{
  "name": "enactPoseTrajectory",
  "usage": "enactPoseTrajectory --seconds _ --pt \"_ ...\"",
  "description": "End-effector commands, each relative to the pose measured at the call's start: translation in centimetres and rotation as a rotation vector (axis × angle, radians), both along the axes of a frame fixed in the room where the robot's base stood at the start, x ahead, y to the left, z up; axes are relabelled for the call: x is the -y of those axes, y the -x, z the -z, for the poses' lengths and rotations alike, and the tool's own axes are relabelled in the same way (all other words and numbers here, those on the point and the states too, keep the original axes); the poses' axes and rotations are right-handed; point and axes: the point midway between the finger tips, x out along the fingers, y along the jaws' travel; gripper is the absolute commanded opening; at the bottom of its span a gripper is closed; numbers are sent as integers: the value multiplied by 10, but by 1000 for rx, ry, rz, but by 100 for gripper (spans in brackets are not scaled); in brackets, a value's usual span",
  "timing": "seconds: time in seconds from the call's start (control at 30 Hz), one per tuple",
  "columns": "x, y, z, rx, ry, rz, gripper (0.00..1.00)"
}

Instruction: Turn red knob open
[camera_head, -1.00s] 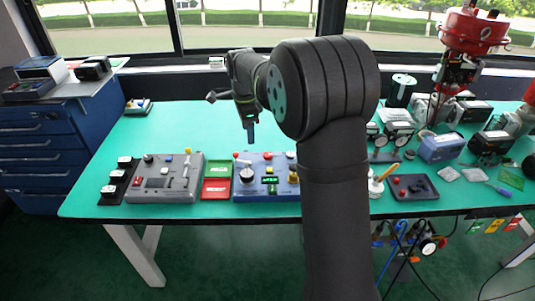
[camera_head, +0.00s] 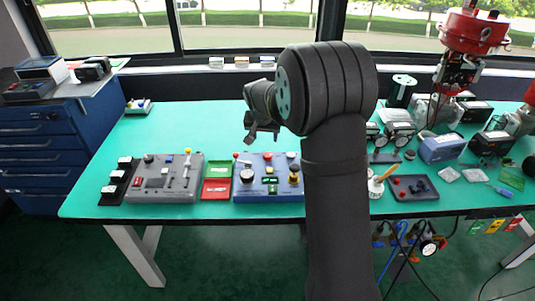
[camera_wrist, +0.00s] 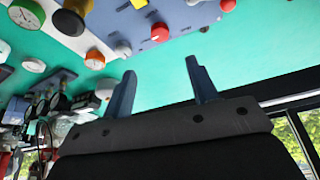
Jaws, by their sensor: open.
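A blue control panel (camera_head: 243,187) lies on the green table, with a dark round dial, a green-lit display and several small knobs. A small red knob (camera_head: 267,156) is on its far edge. In the wrist view, a red round knob (camera_wrist: 160,31) shows on the panel, beyond the fingertips and apart from them. I cannot tell for certain that both views show the same knob. My gripper (camera_head: 262,137) hangs above the panel's far edge. In the wrist view my gripper (camera_wrist: 160,72) is open, its two blue-grey fingers apart with nothing between them.
A grey panel (camera_head: 140,190) with a lever stands at the left. Red and green trays (camera_head: 216,188) lie between the panels. A small dark control box (camera_head: 425,190) and devices crowd the right. The table behind the panels is largely clear.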

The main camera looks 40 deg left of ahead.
Motion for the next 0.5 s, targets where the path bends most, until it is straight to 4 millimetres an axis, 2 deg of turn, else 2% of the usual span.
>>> enactPoseTrajectory --seconds 0.2,0.5 --pt "-9 -15 45 -3 2 2 54" --pt "-22 -33 96 -2 0 2 54"
